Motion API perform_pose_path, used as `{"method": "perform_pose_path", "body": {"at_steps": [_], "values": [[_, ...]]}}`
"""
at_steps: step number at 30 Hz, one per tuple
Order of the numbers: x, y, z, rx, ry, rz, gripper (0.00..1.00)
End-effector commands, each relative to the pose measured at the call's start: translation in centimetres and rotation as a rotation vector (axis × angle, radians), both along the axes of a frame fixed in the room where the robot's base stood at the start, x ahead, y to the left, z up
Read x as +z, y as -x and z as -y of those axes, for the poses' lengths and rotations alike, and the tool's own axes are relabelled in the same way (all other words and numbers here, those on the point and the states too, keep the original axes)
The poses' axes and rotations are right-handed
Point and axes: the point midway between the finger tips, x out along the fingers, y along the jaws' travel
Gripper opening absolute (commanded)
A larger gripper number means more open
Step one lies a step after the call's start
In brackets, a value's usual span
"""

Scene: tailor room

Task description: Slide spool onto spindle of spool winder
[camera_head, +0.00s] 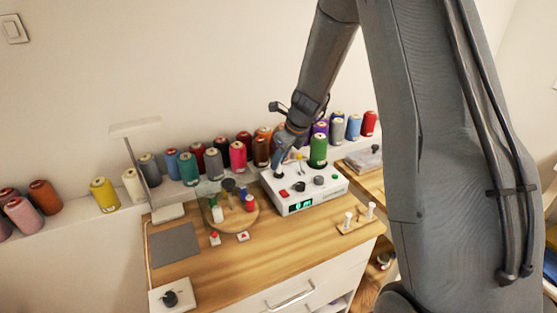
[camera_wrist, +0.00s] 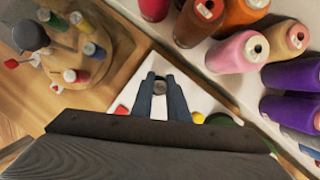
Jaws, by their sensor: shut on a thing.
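The spool winder (camera_head: 312,202) is a white box with a green lit display, a red button, dark knobs and a yellow-topped part. A large green thread cone (camera_head: 318,149) stands at its back right. My gripper (camera_head: 278,173) is over the winder's left part, pointing down. In the wrist view, my gripper (camera_wrist: 160,82) is shut on a small grey round-ended piece (camera_wrist: 159,88). I cannot tell surely whether it is the spool or whether it touches the spindle, and I cannot make out the spindle. The winder's white top (camera_wrist: 196,100) shows around the fingers.
A round wooden tray (camera_head: 238,225) with several small spools stands left of the winder. A wooden stand with two white spools (camera_head: 371,208) is at the right. Large thread cones line the shelf behind, close to my gripper. A grey mat (camera_head: 174,245) lies on the left.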

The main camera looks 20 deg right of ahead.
Motion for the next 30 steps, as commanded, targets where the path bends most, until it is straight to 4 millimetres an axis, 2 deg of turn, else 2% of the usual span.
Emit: {"method": "perform_pose_path", "body": {"at_steps": [4, 5, 9, 20, 30], "values": [[-0.5, 0.0, 0.0, 0.0, 0.0, 0.0, 0.0], [-0.5, 0.0, 0.0, 0.001, 0.0, 0.0, 0.16], [-0.4, 0.0, 0.0, 0.001, 0.0, 0.0, 0.36], [0.1, 0.1, 0.2, 0.001, 0.0, 0.002, 0.36], [4.7, 1.5, 1.4, 0.001, 0.001, 0.004, 0.36]]}}
